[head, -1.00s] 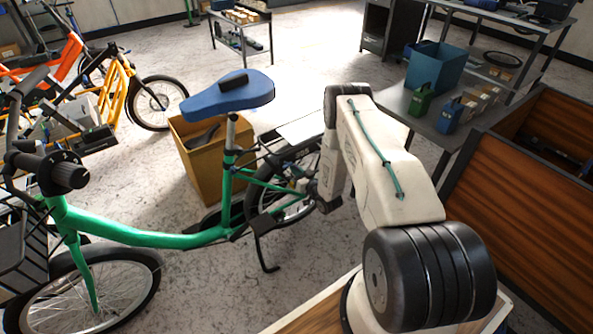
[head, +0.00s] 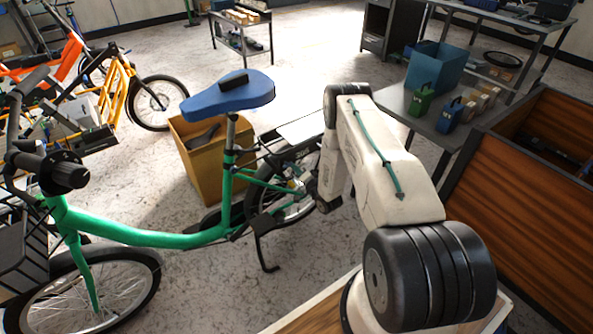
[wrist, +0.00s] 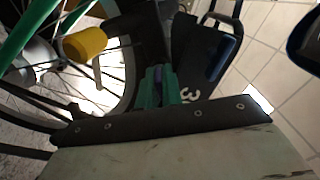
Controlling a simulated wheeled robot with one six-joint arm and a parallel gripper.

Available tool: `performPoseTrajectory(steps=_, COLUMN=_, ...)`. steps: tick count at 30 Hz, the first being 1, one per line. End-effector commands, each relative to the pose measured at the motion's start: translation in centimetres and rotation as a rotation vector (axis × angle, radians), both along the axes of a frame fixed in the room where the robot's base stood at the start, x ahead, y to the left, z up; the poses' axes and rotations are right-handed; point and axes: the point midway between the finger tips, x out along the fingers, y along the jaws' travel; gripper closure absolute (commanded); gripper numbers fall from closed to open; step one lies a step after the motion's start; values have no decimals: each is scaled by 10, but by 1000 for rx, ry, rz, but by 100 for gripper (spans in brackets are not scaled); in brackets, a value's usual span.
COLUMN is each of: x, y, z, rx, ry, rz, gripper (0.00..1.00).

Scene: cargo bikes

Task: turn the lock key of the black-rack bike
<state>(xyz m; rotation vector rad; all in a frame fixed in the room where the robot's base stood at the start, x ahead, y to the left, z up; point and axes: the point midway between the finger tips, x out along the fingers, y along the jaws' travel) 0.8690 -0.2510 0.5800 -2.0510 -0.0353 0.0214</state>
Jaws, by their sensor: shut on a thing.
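The green bike (head: 140,237) with a blue saddle (head: 230,94) stands in front of me, and its dark rear rack (head: 275,150) is partly behind my arm. My arm reaches down to its rear wheel, and the gripper end (head: 301,187) is small and hard to make out in the head view. In the wrist view my gripper (wrist: 159,86) has its two green fingers close together at a dark housing (wrist: 146,28) beside the spokes. A sliver of purple, seemingly the lock key (wrist: 158,75), shows between the fingers. The rest of it is hidden, and its turn angle cannot be told.
A yellow cylinder (wrist: 85,42) sits close left of the fingers. A black panel with white digits (wrist: 202,62) is close right. A brown bin (head: 196,165) stands behind the bike, and a grey workbench (head: 425,112) is at right.

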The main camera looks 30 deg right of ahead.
Motion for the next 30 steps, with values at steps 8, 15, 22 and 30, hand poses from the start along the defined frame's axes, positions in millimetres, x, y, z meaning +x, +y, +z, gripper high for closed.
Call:
performPoseTrajectory(steps=8, x=0, y=-1, z=0, rx=233, ry=8, rz=-1, gripper=100)
performPoseTrajectory(steps=15, x=0, y=-1, z=0, rx=374, ry=13, rz=-1, gripper=100)
performPoseTrajectory(steps=22, x=0, y=-1, z=0, rx=446, ry=15, rz=-2, gripper=100)
performPoseTrajectory(steps=30, x=0, y=-1, z=0, rx=468, ry=16, rz=-2, gripper=100)
